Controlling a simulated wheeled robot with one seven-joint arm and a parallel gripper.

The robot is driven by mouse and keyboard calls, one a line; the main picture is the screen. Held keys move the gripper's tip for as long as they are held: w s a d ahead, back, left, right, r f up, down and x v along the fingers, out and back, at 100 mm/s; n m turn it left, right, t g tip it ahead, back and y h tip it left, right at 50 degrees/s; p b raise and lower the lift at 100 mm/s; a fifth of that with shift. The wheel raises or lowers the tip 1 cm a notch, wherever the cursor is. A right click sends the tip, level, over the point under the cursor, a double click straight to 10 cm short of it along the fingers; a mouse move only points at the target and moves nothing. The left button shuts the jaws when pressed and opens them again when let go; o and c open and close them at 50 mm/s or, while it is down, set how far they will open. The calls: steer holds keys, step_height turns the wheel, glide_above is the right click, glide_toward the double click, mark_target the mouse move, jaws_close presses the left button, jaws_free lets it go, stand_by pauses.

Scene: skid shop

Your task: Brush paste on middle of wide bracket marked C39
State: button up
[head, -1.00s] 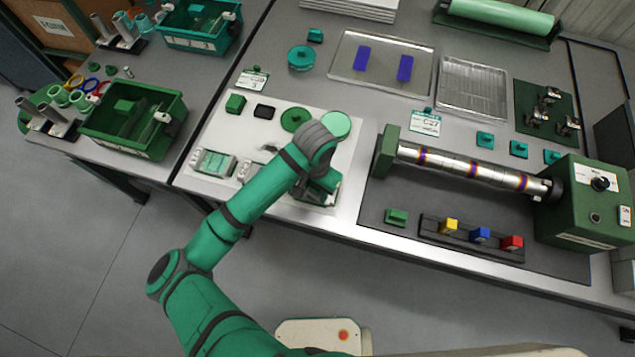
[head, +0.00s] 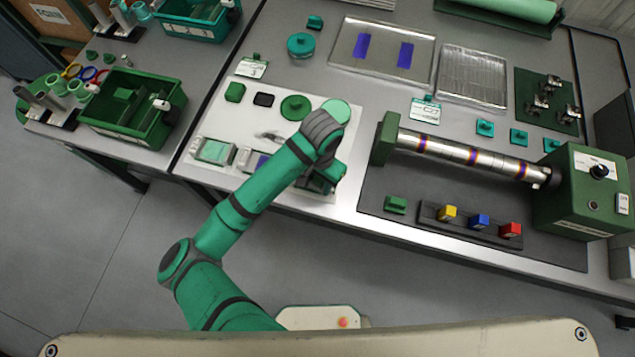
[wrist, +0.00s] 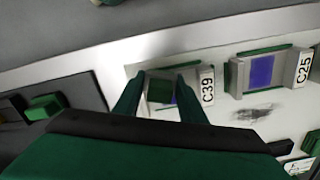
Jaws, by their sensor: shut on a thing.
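In the wrist view my gripper (wrist: 160,95) is shut on a small green block-like thing (wrist: 159,90), directly over the bracket marked C39 (wrist: 207,86). The block and fingers hide much of the bracket's middle; a small purple-blue patch shows beside the block. I cannot tell whether the block touches the bracket. The bracket marked C25 (wrist: 303,66) stands to the right with a purple-blue patch in its middle. In the head view my gripper (head: 322,178) is low over the front right of the white board, mostly hidden by my arm.
The white board (head: 275,125) also carries a bracket with a pale green middle (head: 215,151), a round green pot (head: 295,107) and a dark smudge. A steel shaft machine (head: 470,155) stands close on the right. A green crate (head: 130,108) is at left.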

steer(key=shift+w+d+t, duration=0.15)
steer(key=shift+w+d, duration=0.1)
steer(key=shift+w, duration=0.6)
steer(key=shift+w+d+t, duration=0.15)
steer(key=shift+w+d, duration=0.1)
steer(key=shift+w, duration=0.6)
steer(key=shift+c, duration=1.4)
steer(key=shift+w+d+r, duration=0.1)
steer(key=shift+w+d, duration=0.15)
steer(key=shift+w, duration=0.75)
jaws_close()
steer(key=shift+w+d, duration=0.25)
steer(key=shift+w, duration=0.35)
steer(key=shift+s+d, duration=0.1)
steer(key=shift+s, duration=0.05)
steer(key=shift+s+d+r, duration=0.1)
steer(key=shift+r, duration=0.7)
steer(key=shift+a+r, duration=0.2)
steer(key=shift+r, duration=1.95)
steer(key=shift+r, duration=1.5)
